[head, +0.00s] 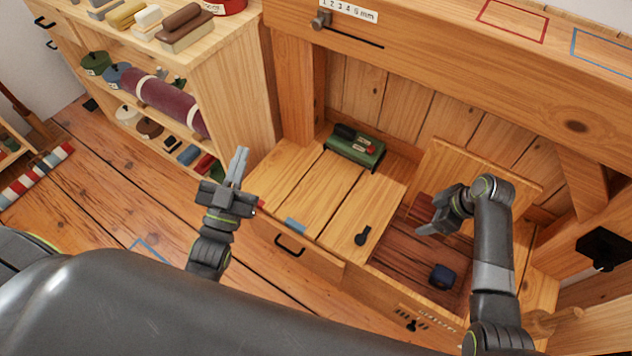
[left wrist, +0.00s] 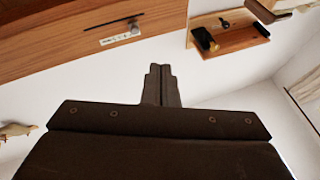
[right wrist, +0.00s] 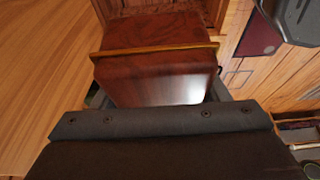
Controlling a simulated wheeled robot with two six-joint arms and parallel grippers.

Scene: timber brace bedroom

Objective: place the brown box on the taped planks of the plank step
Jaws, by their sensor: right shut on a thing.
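The brown box (right wrist: 155,85) is glossy reddish-brown with a thin brass-coloured band. My right gripper (head: 430,229) is shut on it; its jaws flank the box in the right wrist view. In the head view the box (head: 424,207) is mostly hidden behind the gripper, over the open compartment. The plank step (head: 318,190) has pale planks left of that compartment. A piece of blue tape (head: 295,225) lies near its front edge and a little red shows at its left corner. My left gripper (head: 240,165) is shut and empty, raised left of the step.
A green box (head: 355,147) stands at the back of the planks; a dark key-shaped piece (head: 362,236) lies at the front right. Shelves (head: 205,75) stand left.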

